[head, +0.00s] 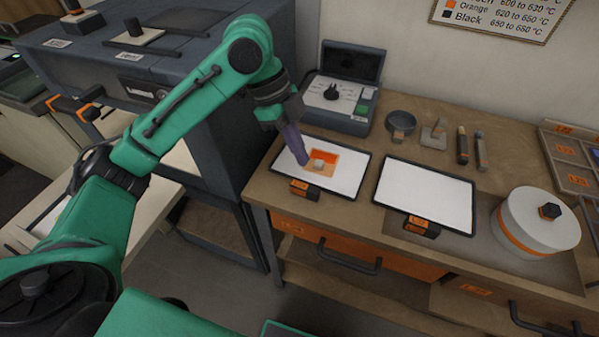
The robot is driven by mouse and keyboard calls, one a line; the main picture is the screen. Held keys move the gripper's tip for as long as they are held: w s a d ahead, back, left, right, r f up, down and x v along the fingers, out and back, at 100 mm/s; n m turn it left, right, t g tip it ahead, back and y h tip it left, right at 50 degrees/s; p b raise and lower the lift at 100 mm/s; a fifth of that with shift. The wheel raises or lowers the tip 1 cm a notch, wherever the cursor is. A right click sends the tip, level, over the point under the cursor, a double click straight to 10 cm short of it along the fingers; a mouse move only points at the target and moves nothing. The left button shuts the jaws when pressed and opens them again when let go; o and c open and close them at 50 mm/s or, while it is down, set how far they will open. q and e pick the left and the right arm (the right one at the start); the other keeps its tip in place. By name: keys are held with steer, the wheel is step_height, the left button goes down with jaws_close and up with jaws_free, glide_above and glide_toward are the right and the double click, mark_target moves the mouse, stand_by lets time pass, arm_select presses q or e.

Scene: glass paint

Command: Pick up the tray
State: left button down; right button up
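A white tray (345,185) with a dark rim and an orange-labelled front handle (305,190) lies at the left end of the workbench. On it is an orange square with a small pale block (318,165). My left gripper (302,161) points down at the left part of this tray, close to the orange square. Its purple fingers overlap in this view, so I cannot tell whether they are open or touch anything. A second, empty white tray (425,195) with a similar handle (421,225) lies to its right. My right gripper is not in view.
A dark device with a dial (335,98) stands behind the left tray. Behind the second tray are a round dish (401,122) and small tools (463,146). A white round container (538,222) stands at right. A large dark kiln-like box (150,85) stands left of the bench (262,185).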

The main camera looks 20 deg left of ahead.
arm_select(q)
step_height(320, 180, up, 10)
steer(key=c, duration=1.6)
jaws_free()
steer(key=shift+s+a+f, duration=0.1)
steer(key=shift+s, duration=0.05)
steer(key=shift+c, duration=1.6)
jaws_free()
steer(key=shift+p, duration=0.3)
